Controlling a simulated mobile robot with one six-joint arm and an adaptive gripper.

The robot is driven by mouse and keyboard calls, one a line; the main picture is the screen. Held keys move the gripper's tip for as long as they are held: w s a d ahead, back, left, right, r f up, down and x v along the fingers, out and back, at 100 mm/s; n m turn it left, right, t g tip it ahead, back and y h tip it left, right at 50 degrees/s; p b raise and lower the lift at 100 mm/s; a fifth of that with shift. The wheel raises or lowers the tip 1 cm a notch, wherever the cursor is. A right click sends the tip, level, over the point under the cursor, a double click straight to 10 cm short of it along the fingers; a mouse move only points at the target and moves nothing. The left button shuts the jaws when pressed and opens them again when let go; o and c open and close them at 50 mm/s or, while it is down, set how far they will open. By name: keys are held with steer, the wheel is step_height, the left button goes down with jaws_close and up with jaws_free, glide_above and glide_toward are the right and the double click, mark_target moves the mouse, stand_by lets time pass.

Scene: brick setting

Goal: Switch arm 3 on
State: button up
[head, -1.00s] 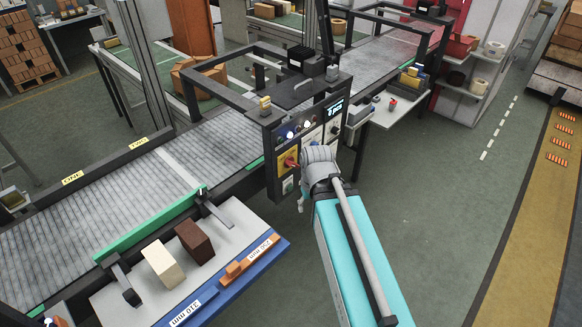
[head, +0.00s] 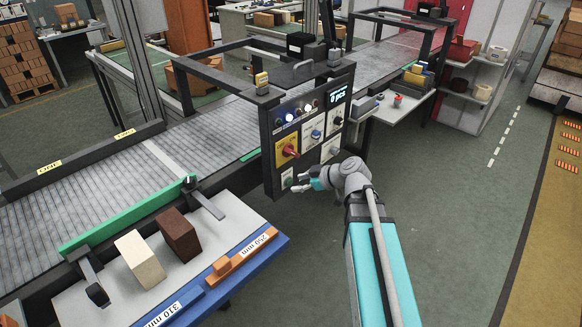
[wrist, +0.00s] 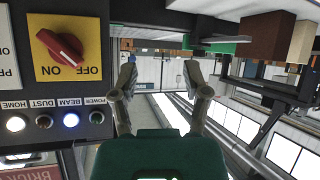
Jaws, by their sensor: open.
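The control panel (head: 308,130) stands upright beside the conveyor. It carries a red rotary knob (head: 289,151) on a yellow plate, a blue-grey switch (head: 315,134) and a dark knob (head: 336,122). I cannot read which of them is arm 3. In the wrist view, upside down, the red knob (wrist: 60,48) sits slanted on its plate marked ON and OFF. My gripper (head: 305,180) is low in front of the panel, below the switches, its fingers pointing left. In the wrist view my gripper (wrist: 160,78) is open and empty, to the right of the knob.
Lamps marked HOME (wrist: 16,124) and BEAM (wrist: 71,120) are lit; DUST and POWER look dark. A tray (head: 215,232) with a cream block (head: 140,258) and a brown block (head: 180,235) stands at lower left. A side table (head: 392,108) is behind the panel.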

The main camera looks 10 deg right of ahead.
mark_target(295, 154)
steer(key=w+d+f+n+t+y+b, duration=0.1)
steer(key=w+d+n+t+b, duration=0.3)
steer(key=d+t+b, duration=0.3)
steer(key=shift+w+d+f+t+b, duration=0.3)
steer(key=shift+w+d+b, duration=0.7)
steer(key=shift+b, duration=0.45)
steer(key=shift+x, duration=6.8)
steer(key=shift+a+r, duration=0.1)
